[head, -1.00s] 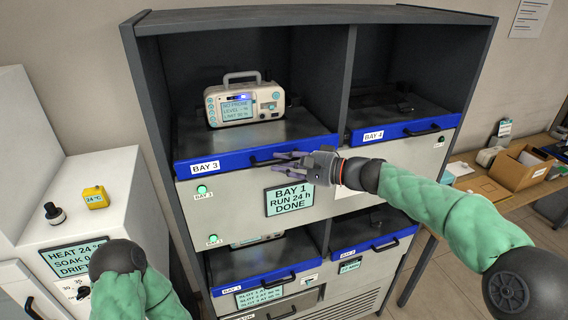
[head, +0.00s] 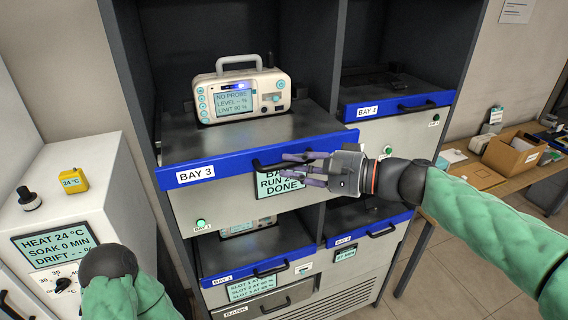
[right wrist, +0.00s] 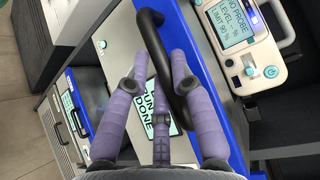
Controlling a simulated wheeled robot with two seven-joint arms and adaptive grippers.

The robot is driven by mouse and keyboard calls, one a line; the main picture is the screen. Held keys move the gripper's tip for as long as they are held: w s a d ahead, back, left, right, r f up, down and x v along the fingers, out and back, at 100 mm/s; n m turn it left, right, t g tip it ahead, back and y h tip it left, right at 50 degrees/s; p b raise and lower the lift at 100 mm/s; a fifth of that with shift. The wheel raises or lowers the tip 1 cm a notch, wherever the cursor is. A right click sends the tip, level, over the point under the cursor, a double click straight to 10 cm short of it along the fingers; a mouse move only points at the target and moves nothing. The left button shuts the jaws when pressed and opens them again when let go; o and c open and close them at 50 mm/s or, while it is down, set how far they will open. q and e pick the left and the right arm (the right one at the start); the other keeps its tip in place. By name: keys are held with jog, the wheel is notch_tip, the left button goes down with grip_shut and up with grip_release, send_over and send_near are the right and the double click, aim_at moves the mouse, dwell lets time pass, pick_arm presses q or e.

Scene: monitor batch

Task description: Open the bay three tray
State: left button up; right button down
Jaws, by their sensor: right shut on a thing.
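The bay three tray (head: 240,140) has a blue front edge with a BAY 3 label and a black handle (head: 268,166). It stands out from the rack, past the BAY 4 tray beside it. My right gripper (head: 305,168) is shut on the handle. In the right wrist view its purple fingers (right wrist: 170,80) lie on both sides of the black handle (right wrist: 160,55). A white monitor (head: 241,95) with a carrying handle sits upright on the tray; its screen reads NO PROBE. My left arm shows at the lower left, but its gripper is out of view.
The BAY 4 tray (head: 400,104) is at the right, with BAY 1 (head: 250,272) and BAY 2 (head: 368,229) trays below. A white heater cabinet (head: 60,205) stands left; a wooden desk (head: 490,165) stands right.

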jog(key=s+d+b, duration=0.2)
jog(key=s, duration=0.6)
jog(key=shift+d+b, duration=0.25)
jog(key=shift+b, duration=0.05)
jog(key=shift+f, duration=0.1)
jog(key=c, duration=1.1)
grip_release()
jog(key=shift+o, duration=0.2)
jog(key=v, duration=1.2)
